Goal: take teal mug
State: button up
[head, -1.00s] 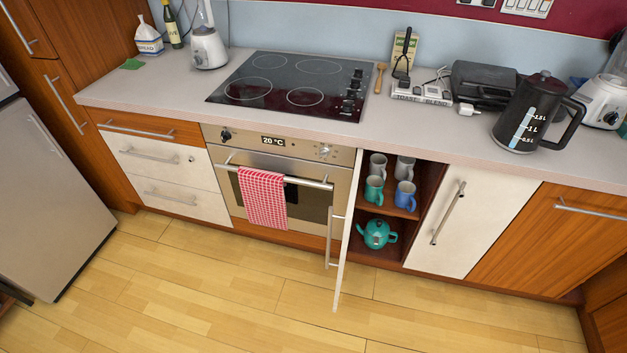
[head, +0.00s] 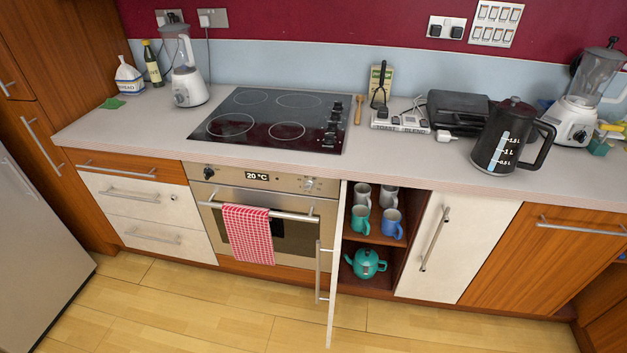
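The teal mug (head: 360,219) stands upright at the front left of the upper shelf in an open cupboard (head: 408,262) right of the oven. A blue mug (head: 392,224) stands to its right. Two greyish-white mugs stand behind them, one at the left (head: 362,195) and one at the right (head: 388,197). A teal teapot (head: 366,263) sits on the shelf below. My gripper is not in view.
The cupboard's white door (head: 333,275) stands open, jutting out on the left of the opening. The oven (head: 290,238) with a red checked towel (head: 248,234) is left of it. The wooden floor (head: 200,315) in front is clear. A dark kettle (head: 505,140) stands on the worktop.

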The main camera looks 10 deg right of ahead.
aim_at(359, 214)
jog(key=i+j+z, duration=0.1)
jog(key=j+z, duration=0.25)
jog(key=j, duration=0.5)
jog(key=j+z, duration=0.35)
jog(key=j, duration=0.5)
jog(key=i+l+u, duration=0.5)
jog(key=i+l, duration=0.85)
jog(key=l, duration=0.15)
